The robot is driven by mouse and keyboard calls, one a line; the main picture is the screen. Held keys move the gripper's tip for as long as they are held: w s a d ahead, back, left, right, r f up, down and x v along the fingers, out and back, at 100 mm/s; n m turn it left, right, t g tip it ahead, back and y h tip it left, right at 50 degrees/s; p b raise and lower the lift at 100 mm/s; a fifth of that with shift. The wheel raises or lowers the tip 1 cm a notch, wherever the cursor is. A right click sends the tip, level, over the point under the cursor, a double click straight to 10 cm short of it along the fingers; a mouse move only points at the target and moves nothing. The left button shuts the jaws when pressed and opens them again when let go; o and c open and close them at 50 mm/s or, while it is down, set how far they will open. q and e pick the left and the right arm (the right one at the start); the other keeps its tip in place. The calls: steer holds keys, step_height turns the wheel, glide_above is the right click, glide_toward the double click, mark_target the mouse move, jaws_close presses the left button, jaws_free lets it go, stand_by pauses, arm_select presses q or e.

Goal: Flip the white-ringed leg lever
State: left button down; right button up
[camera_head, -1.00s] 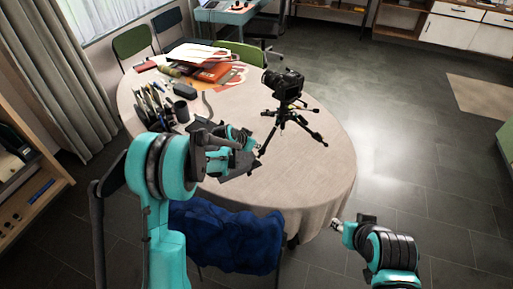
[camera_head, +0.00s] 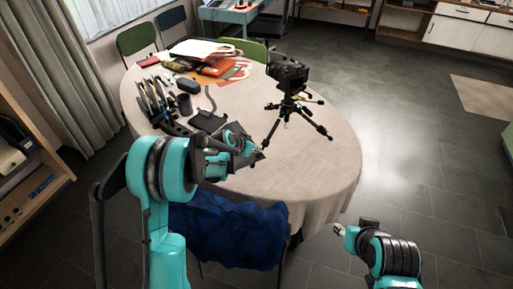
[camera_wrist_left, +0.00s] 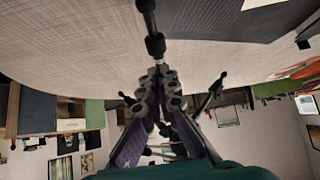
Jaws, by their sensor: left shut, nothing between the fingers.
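A black tripod (camera_head: 290,108) with spread legs stands on the round table, carrying a black camera (camera_head: 288,74). One leg runs down toward my left gripper (camera_head: 260,155), which is low over the table's near right part. In the left wrist view the gripper's fingers (camera_wrist_left: 158,72) are shut with nothing between them, and their tips point at a dark leg joint (camera_wrist_left: 155,44). I cannot tell whether they touch it. No white ring can be made out on the legs. My right gripper (camera_head: 340,230) is small at the lower right, beyond the table edge; its jaws are unclear.
The cloth-covered table (camera_head: 325,165) is bare on its right side. A dark pen organiser (camera_head: 155,105), a black cup (camera_head: 184,104) and papers with a book (camera_head: 205,50) fill its left and back.

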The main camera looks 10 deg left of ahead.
stand_by(0.3)
arm_select(q)
steer(key=shift+w+d+r+p, duration=0.3)
steer(key=shift+w+d+r, duration=0.05)
steer(key=shift+w, duration=0.3)
